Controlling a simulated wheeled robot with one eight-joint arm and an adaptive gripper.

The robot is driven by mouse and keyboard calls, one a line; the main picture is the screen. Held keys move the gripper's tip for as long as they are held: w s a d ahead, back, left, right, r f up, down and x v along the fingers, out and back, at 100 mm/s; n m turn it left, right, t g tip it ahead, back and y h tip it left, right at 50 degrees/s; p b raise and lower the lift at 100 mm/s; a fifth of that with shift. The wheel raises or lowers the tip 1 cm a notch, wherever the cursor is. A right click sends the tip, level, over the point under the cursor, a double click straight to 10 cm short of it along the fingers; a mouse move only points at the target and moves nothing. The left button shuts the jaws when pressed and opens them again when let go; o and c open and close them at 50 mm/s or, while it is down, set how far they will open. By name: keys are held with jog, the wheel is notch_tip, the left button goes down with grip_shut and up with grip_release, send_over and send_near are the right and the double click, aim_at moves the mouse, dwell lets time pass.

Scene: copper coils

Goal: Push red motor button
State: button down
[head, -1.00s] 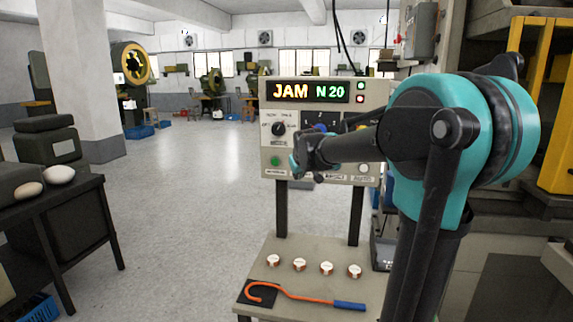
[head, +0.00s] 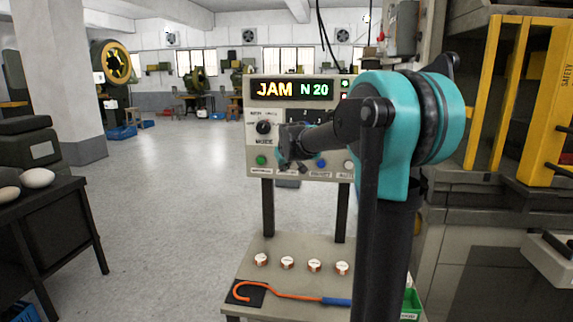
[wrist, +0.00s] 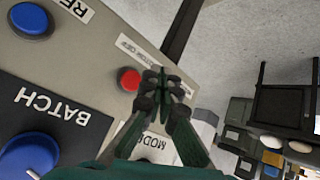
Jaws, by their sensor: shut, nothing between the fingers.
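The red button (wrist: 129,79) sits on the beige control panel, beside a white label that reads upside down in the wrist view. My gripper (wrist: 163,82) is shut and empty, with its fingertips just right of the red button in that view. I cannot tell whether they touch the panel. In the head view my gripper (head: 284,150) is in front of the lower left part of the control panel (head: 253,135), between a green button (head: 261,160) and a blue button (head: 320,162). The red button is hidden there behind my gripper and arm.
Below the panel, a shelf (head: 240,270) holds several small white-and-copper coils and an orange hook (head: 285,294) with a blue handle. Open floor lies to the left.

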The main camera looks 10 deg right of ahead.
jog(key=shift+w+d, duration=0.3)
jog(key=shift+w, duration=0.6)
jog(key=shift+w+d, duration=0.3)
jog(key=shift+w, duration=0.55)
jog(key=shift+w+d, duration=0.15)
jog(key=shift+w, duration=0.2)
jog(key=shift+w+d, duration=0.15)
jog(key=shift+w, duration=0.35)
dwell(0.9)
jog(key=shift+s, duration=0.1)
jog(key=shift+s+a, duration=0.3)
jog(key=shift+s, duration=0.5)
jog(key=s, duration=0.1)
jog(key=s+a, duration=0.1)
jog(key=s, duration=0.2)
jog(key=shift+s+a, duration=0.25)
jog(key=shift+s, duration=0.15)
